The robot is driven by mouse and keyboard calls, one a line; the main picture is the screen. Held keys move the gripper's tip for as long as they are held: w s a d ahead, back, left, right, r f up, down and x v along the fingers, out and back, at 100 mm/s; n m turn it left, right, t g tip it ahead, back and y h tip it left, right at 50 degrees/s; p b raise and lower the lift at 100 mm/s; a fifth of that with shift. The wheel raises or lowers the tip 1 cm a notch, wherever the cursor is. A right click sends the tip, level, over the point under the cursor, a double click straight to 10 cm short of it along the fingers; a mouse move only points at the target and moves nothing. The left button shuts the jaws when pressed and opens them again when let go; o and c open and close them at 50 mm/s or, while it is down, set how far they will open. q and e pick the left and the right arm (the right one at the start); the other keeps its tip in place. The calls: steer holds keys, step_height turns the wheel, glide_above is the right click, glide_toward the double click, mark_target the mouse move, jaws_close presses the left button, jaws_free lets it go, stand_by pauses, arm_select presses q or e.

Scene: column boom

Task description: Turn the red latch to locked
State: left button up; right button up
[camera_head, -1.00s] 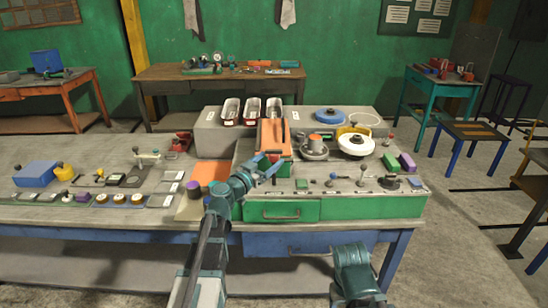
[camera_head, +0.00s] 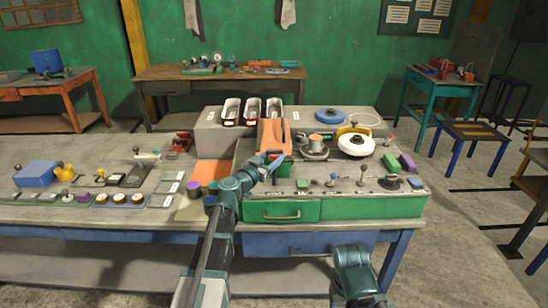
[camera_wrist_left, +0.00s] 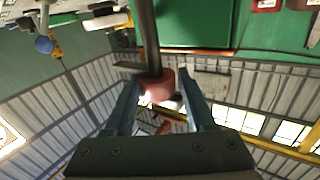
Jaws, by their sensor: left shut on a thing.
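My left gripper (camera_head: 277,161) is at the front of the upright orange panel (camera_head: 272,134) on the workbench. In the left wrist view its two fingers (camera_wrist_left: 158,84) are on either side of a red knob-like part (camera_wrist_left: 157,86), which I take to be the red latch, and are shut on it. A dark grey rod or lever (camera_wrist_left: 146,35) runs up from this red part. In the head view the gripper mostly hides the latch, so its angle is hard to tell. My right gripper is not in view; only part of the right arm shows.
Right of the gripper are a white round wheel (camera_head: 356,145), a grey dial with an orange top (camera_head: 315,147) and several small levers. A green drawer (camera_head: 282,211) is below. White trays (camera_head: 252,108) stand behind. An orange mat (camera_head: 211,171) lies to the left.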

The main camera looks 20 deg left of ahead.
arm_select(q)
steer(key=shift+d, duration=0.15)
jaws_close()
